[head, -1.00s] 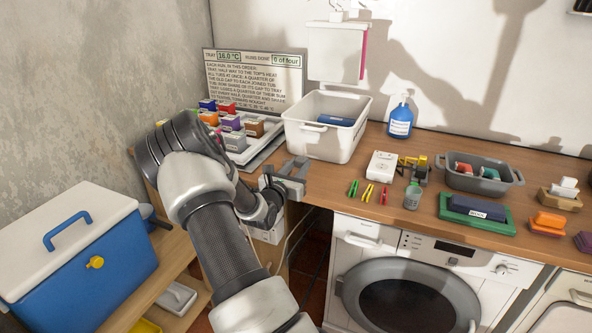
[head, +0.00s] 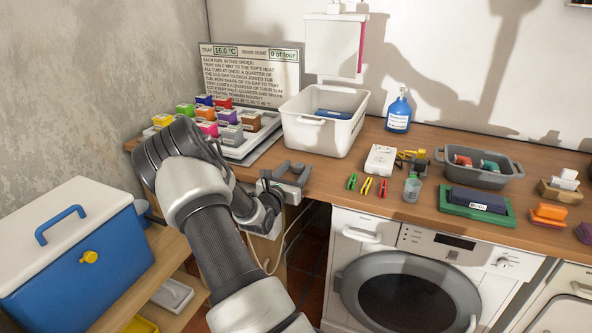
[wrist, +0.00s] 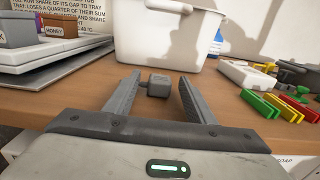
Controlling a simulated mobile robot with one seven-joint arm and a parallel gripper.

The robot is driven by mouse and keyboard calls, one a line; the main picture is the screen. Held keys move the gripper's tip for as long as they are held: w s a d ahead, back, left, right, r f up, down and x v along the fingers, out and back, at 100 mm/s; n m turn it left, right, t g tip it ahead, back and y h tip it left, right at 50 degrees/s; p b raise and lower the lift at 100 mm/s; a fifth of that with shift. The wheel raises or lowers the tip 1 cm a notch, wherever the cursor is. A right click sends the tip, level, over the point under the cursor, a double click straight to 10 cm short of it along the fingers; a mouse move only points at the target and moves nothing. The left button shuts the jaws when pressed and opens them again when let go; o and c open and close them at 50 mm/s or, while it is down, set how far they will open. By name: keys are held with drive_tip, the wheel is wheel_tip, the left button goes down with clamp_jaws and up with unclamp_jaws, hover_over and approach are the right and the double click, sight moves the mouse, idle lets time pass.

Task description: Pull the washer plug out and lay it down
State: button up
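My gripper (head: 291,172) is open at the front left edge of the wooden worktop, its fingers reaching over the top. The wrist view shows the fingers (wrist: 158,92) spread, with a small dark grey block (wrist: 160,84) between or just beyond the tips. A short stub points from it towards the left finger. It looks like the plug, but I cannot be sure. A gap shows between it and the right finger. The washer (head: 410,232) stands under the worktop on the right. A pale cable (head: 294,229) hangs in the gap left of the washer.
A white tub (head: 295,127) stands behind my gripper. A tray (head: 262,146) of coloured tubs is at the left. A blue cool box (head: 75,260) stands at lower left.

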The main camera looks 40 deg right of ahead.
drive_tip(key=p+v, duration=0.2)
drive_tip(key=v, duration=1.5)
drive_tip(key=shift+a, duration=0.2)
drive_tip(key=shift+s, duration=0.2)
